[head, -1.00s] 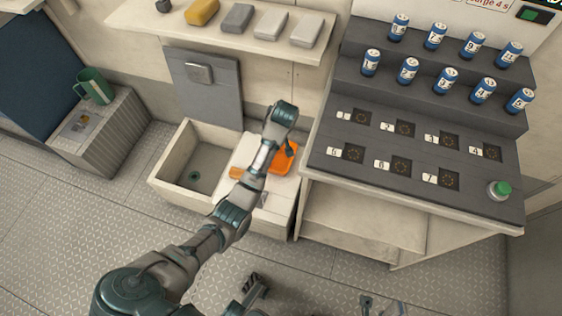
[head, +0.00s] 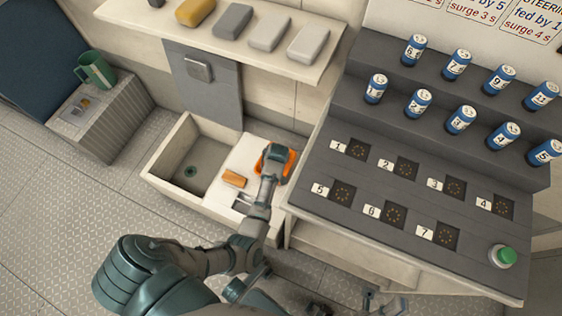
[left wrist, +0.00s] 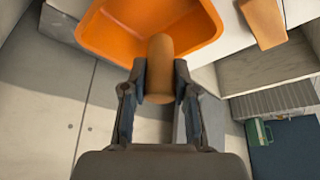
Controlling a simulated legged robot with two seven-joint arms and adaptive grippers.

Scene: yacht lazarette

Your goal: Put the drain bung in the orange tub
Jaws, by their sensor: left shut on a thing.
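The drain bung, a tan-brown cylinder (left wrist: 160,48), is between the fingers of my left gripper (left wrist: 160,82) in the left wrist view. My left gripper is shut on it. Its far end overlaps the inside of the orange tub (left wrist: 105,28); I cannot tell whether it touches the tub. In the head view the orange tub (head: 291,163) stands on the pale counter right of the basin, partly covered by my left arm, which also hides the bung and the left fingers. My right gripper (head: 385,303) is at the bottom edge, fingers apart, seemingly empty.
An orange-brown block (head: 234,179) lies on the counter left of the tub. The basin (head: 203,160) is left of that. The grey stepped console (head: 375,215) with several blue cans rises close on the right. A shelf (head: 225,42) overhangs behind.

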